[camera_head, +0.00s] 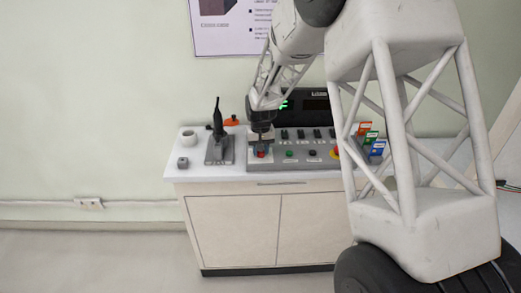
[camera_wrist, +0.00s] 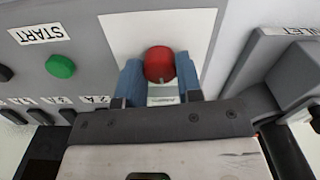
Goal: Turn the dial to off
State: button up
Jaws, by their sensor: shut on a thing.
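The red round dial (camera_wrist: 159,62) sits on a white plate (camera_wrist: 125,38) on the grey control panel in the wrist view. A small pale mark shows at its lower edge, and a label beside it is too small to read. The blue fingers of my gripper (camera_wrist: 159,78) are on either side of the dial and are shut on it. In the head view my gripper (camera_head: 262,142) points down at the left end of the panel (camera_head: 300,167). The dial (camera_head: 262,154) shows as a small red spot under the fingers.
A green START button (camera_wrist: 60,66) is beside the dial plate, with black switches nearby. A grey box with a black lever (camera_head: 218,125) stands left of the panel. A white roll (camera_head: 188,137) and small grey block (camera_head: 183,163) are farther left. Colored cards (camera_head: 377,148) stand right.

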jog(key=n, duration=0.3)
jog(key=shift+n, duration=2.2)
jog(key=o, duration=0.9)
jog(key=shift+o, duration=0.2)
jog(key=shift+r, duration=0.15)
jog(key=shift+r, duration=3.8)
